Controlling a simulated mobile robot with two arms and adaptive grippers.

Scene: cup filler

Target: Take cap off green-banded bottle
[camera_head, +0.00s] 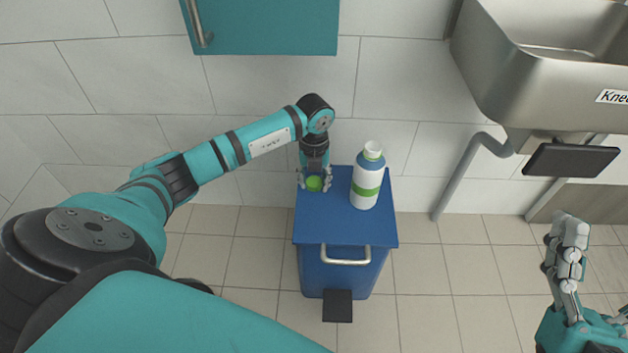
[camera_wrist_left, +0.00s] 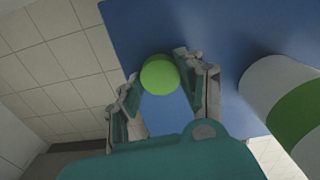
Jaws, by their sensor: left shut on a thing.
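The green-banded bottle (camera_head: 366,190) stands upright on the blue cabinet top (camera_head: 335,222). It is white with a green band, a blue ring near its shoulder and a pale neck; whether the neck is open is too small to tell. Its side also shows at the right of the left wrist view (camera_wrist_left: 275,92). My left gripper (camera_head: 314,182) points down left of the bottle, apart from it. It is shut on a round green cap (camera_wrist_left: 159,75), held between the fingertips just over or on the cabinet top. My right gripper (camera_head: 568,232) is at the lower right, far from the bottle.
A steel sink (camera_head: 505,75) with a drain pipe (camera_head: 462,165) is on the right wall. A teal wall cupboard (camera_head: 265,28) hangs above. The cabinet has a front handle (camera_head: 346,261) and a dark pedal (camera_head: 337,306). The cabinet's front top is clear.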

